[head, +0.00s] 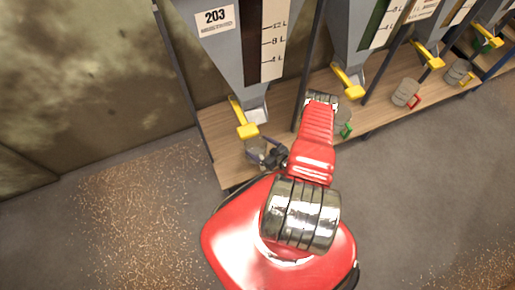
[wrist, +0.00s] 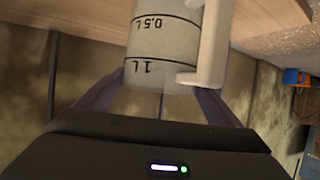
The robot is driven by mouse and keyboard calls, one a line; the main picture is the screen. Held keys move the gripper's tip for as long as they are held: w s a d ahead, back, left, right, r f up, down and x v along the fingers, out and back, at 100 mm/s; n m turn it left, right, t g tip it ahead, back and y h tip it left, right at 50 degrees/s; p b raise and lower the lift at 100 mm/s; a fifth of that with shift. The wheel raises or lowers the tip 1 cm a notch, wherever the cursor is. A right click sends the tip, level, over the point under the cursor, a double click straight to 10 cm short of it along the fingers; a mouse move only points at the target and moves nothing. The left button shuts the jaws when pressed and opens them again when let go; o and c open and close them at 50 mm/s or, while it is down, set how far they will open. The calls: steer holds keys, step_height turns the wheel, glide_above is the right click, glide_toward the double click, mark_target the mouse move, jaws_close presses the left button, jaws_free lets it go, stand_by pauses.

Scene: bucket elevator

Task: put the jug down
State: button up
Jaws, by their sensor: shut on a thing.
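The jug (wrist: 160,50) is a pale, clear vessel with black marks at 0.5 L and 1 L and a white handle (wrist: 212,50). The marks read upside down in the wrist view. My gripper (wrist: 160,98) is shut on the jug, with one dark finger on each side of it. In the head view my gripper (head: 265,153) is over the wooden shelf, just below the yellow lever (head: 245,128) of hopper 203. The jug (head: 254,143) shows only in part there. I cannot tell whether its base touches the shelf.
The wooden shelf (head: 228,168) runs along under several grey hoppers. Jugs with a green handle (head: 343,126), a red handle (head: 403,93) and an orange handle (head: 457,73) stand farther right. Dark posts rise between hoppers. Bare shelf shows left of my gripper.

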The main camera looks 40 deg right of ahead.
steer(key=shift+f, duration=0.25)
steer(key=o, duration=1.8)
steer(key=shift+o, duration=0.2)
steer(key=shift+s+r, duration=0.1)
steer(key=shift+r, duration=0.05)
steer(key=v, duration=1.2)
